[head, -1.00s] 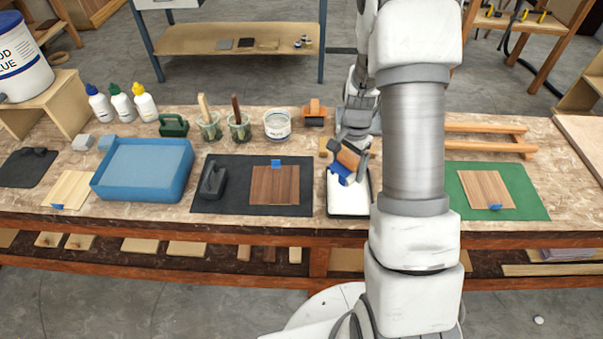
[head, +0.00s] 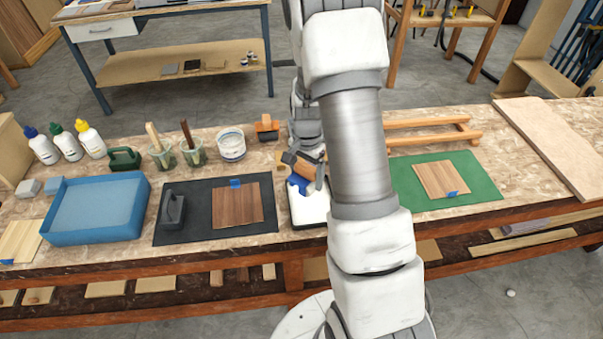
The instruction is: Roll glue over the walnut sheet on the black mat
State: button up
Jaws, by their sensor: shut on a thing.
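The walnut sheet (head: 238,206) lies flat on the black mat (head: 192,232), with a piece of blue tape (head: 235,183) at its top edge. Right of the mat is a tray of white glue (head: 308,212). My gripper (head: 306,165) is above the back of this tray, shut on a glue roller (head: 300,186) with a blue part low at the glue. I cannot tell if the roller touches the glue. My arm hides the tray's right side and part of the gripper.
A dark handled block (head: 172,209) stands on the mat's left part. A blue tub (head: 97,209) is left of the mat. Jars with brushes and a white pot (head: 231,145) stand behind it. A green mat (head: 470,189) with another wood sheet (head: 441,179) lies right of my arm.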

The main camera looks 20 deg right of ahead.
jog(key=shift+a, duration=0.1)
jog(key=w+a+r+n+p, duration=0.1)
jog(key=w+a+n+p, duration=0.1)
jog(key=a+n, duration=0.45)
jog(key=w+a+r+n+p, duration=0.2)
jog(key=w+a+n, duration=0.1)
jog(key=a, duration=0.6)
jog(key=shift+s+f+b, duration=0.2)
jog(key=shift+f+b, duration=1.7)
jog(key=shift+f, duration=1.25)
jog(key=shift+d+r, duration=0.1)
